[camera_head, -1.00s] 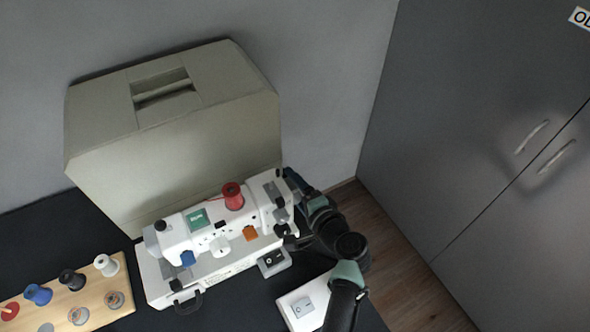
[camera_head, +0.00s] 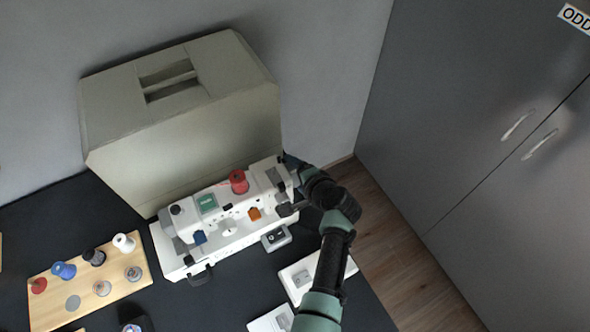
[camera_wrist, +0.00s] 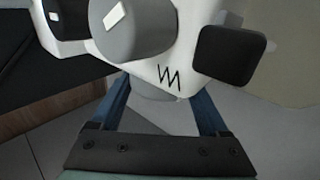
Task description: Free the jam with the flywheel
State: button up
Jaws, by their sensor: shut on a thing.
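The white sewing machine (camera_head: 236,229) stands on the dark table, with a red spool (camera_head: 239,181) on top. My gripper (camera_head: 293,166) is at its right end. In the wrist view its two blue fingers reach past the white housing (camera_wrist: 190,55), one on each side of a pale grey round part (camera_wrist: 155,88), which looks like the flywheel. My gripper is shut on it; the contact is mostly hidden behind the housing. A large grey knob (camera_wrist: 135,30) with a white mark is nearer the camera, above a zigzag sign. I cannot see the jam.
A large beige case (camera_head: 180,130) stands close behind the machine. A wooden board (camera_head: 90,280) with several spools is at the left. A grey switch box (camera_head: 276,238) and white plates (camera_head: 303,275) lie in front. A grey cabinet (camera_head: 465,130) is at the right.

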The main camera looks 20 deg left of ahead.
jog(key=o, duration=1.2)
jog(key=shift+o, duration=0.2)
jog(key=p+v, duration=0.1)
jog(key=v, duration=1.2)
